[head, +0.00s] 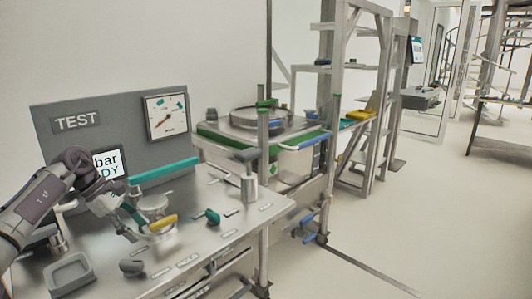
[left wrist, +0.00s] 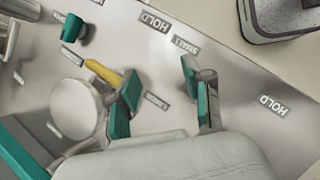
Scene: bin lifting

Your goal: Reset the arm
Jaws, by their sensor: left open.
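My left arm comes in from the left in the head view, bent low over the metal bench (head: 235,240). My left gripper (head: 132,218) is above the bench near a valve with a yellow handle (head: 163,222). In the left wrist view the gripper (left wrist: 163,98) has its two teal-padded fingers spread, with only bench surface and labels between them. The yellow handle (left wrist: 102,71) lies just beside one finger, which covers its end; I cannot tell whether they touch. A round metal disc (left wrist: 75,108) is next to it. My right gripper is not in view.
A grey panel marked TEST (head: 110,120) with a gauge (head: 166,115) stands behind the bench. A teal knob (head: 213,216), a dark grey knob (head: 132,267) and a grey tray (head: 70,272) sit on the bench. Open floor (head: 430,215) lies to the right.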

